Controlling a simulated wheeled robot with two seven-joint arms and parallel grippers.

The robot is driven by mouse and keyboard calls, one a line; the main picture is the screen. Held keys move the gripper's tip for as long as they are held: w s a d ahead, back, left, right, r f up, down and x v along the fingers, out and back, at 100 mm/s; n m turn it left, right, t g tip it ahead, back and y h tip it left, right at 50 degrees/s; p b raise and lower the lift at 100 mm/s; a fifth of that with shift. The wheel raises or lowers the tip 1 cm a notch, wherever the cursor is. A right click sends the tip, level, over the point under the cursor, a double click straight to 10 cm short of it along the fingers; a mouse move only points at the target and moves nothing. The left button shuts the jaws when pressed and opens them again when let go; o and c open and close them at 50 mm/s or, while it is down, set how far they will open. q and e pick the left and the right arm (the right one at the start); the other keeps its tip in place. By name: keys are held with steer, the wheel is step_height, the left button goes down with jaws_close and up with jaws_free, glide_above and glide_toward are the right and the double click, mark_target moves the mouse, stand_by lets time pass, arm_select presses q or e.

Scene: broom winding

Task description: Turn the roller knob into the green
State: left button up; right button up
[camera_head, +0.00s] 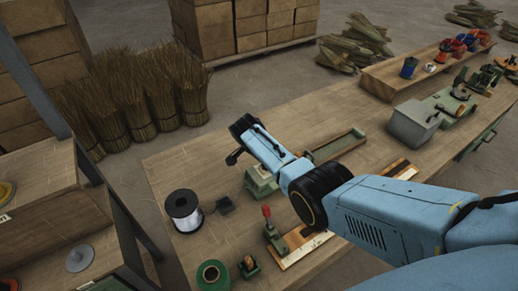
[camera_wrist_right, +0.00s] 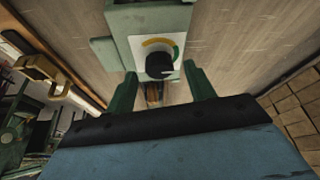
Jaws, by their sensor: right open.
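The roller device (camera_head: 261,181) is a small green box on the workbench, partly hidden by my right arm in the head view. In the right wrist view its green body (camera_wrist_right: 150,20) carries a white dial plate with an arc (camera_wrist_right: 160,43), yellow at the left and top and green at the right. The black roller knob (camera_wrist_right: 159,65) stands out below the arc; its pointer direction cannot be told. My right gripper (camera_wrist_right: 160,80) is open, its two green fingers on either side of the knob in the picture, with no visible contact. My left gripper is not in view.
A wire spool (camera_head: 184,210), a green tape roll (camera_head: 212,275) and a red-handled clamp (camera_head: 273,232) are on the bench near the device. A grey box (camera_head: 413,122) and a raised shelf (camera_head: 400,75) stand farther right.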

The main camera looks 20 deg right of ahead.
steer(key=p+v, duration=0.2)
steer(key=v, duration=1)
steer(key=shift+r, duration=0.2)
